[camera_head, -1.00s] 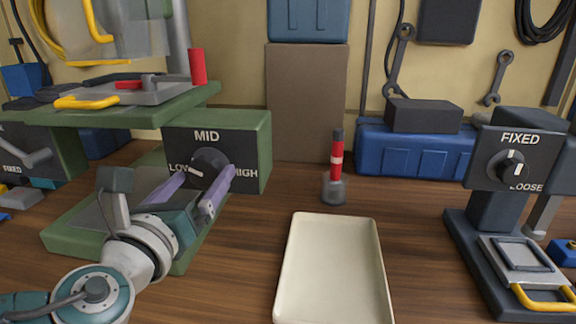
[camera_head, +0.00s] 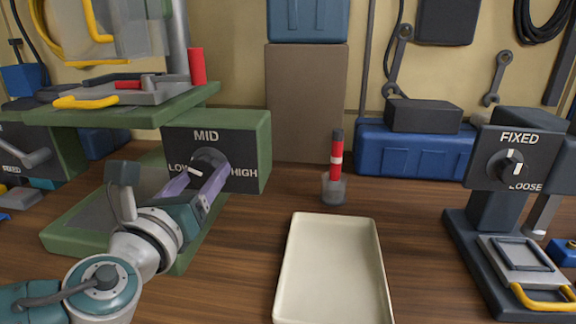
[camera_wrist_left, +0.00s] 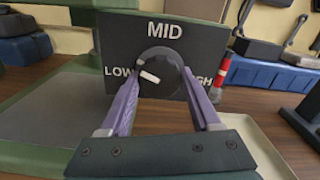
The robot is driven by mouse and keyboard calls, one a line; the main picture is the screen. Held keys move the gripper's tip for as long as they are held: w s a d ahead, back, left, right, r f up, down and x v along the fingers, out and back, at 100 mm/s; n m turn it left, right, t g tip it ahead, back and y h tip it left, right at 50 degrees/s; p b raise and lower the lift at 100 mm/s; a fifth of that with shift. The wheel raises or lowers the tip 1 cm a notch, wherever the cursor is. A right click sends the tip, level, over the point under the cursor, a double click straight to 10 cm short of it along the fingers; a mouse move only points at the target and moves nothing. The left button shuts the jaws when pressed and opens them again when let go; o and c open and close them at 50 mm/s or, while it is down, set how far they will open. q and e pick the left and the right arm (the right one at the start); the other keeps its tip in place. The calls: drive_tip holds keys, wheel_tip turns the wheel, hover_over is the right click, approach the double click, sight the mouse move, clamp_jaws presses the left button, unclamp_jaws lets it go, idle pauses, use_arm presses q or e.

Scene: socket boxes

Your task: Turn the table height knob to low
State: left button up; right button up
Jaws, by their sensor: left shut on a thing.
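The table height knob (camera_head: 208,160) is a round dark dial on a dark panel (camera_head: 240,150) set in a green housing, marked LOW, MID and HIGH. My right gripper is not in view.
A green table top (camera_head: 135,114) with tools stands above the panel. A cream tray (camera_head: 334,302) and a red-and-white stick in a grey holder (camera_head: 334,190) are to the right. A FIXED/LOOSE knob stand (camera_head: 493,210) is at far right.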

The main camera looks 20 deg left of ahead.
use_arm(q)
drive_tip(key=c, duration=0.3)
drive_tip(key=n+b, duration=0.2)
drive_tip(key=n, duration=0.1)
drive_tip(key=shift+n+b, duration=0.75)
drive_tip(key=shift+n, duration=0.25)
drive_tip(key=shift+r+n, duration=0.2)
drive_tip(key=shift+n, duration=0.3)
drive_tip(key=shift+r, duration=0.1)
